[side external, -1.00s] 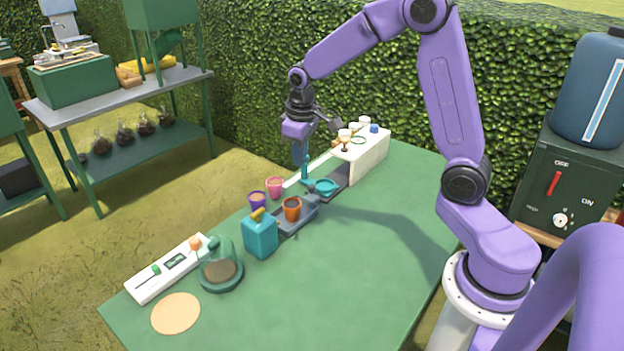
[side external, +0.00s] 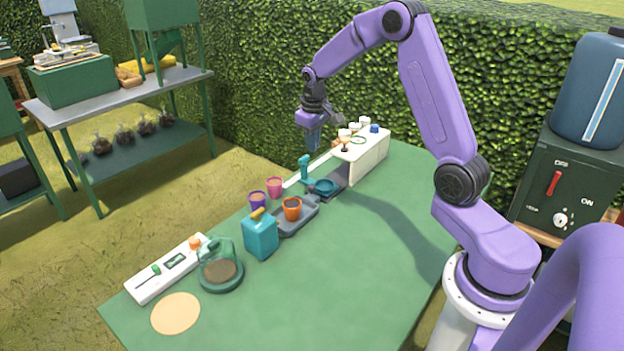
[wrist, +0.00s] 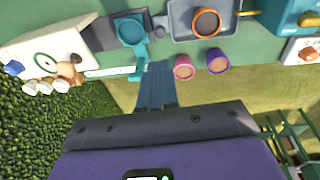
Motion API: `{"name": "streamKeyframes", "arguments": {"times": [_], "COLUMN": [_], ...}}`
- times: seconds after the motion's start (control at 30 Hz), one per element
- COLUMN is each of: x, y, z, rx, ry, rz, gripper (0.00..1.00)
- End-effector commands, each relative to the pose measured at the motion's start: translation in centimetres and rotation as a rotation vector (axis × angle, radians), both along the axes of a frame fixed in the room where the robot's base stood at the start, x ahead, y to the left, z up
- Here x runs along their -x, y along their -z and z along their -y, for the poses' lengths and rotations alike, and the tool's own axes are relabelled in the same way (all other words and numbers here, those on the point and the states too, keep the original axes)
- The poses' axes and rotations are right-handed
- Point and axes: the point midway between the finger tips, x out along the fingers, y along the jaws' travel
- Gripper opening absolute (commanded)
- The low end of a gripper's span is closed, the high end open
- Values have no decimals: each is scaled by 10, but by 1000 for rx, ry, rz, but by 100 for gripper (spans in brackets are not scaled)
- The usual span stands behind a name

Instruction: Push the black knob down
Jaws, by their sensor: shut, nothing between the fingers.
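I cannot pick out a clearly black knob in either view. A small dark round part (wrist: 160,32) shows beside the teal dish (wrist: 131,30) in the wrist view; I cannot tell if it is the knob. The teal dish (side external: 325,186) sits on a dark grey base by an upright teal handle (side external: 304,168). My gripper (side external: 313,148) is shut and empty, pointing down above and slightly right of the teal handle in the side view. In the wrist view its closed fingertips (wrist: 157,66) appear just right of the handle (wrist: 140,65).
A white box (side external: 368,158) with several small items on top stands right of the dish. The table's near right is clear.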

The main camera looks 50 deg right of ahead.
Motion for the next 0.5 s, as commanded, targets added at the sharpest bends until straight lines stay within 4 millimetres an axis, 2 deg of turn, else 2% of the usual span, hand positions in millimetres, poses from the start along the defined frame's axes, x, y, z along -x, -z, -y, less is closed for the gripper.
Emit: {"name": "streamKeyframes", "arguments": {"times": [0.17, 0.5], "x": [-1, -7], "y": [18, 80], "z": [2, 8], "rx": [-1, -1], "ry": [0, -1], "rz": [-5, -5], "gripper": [0, 0]}}
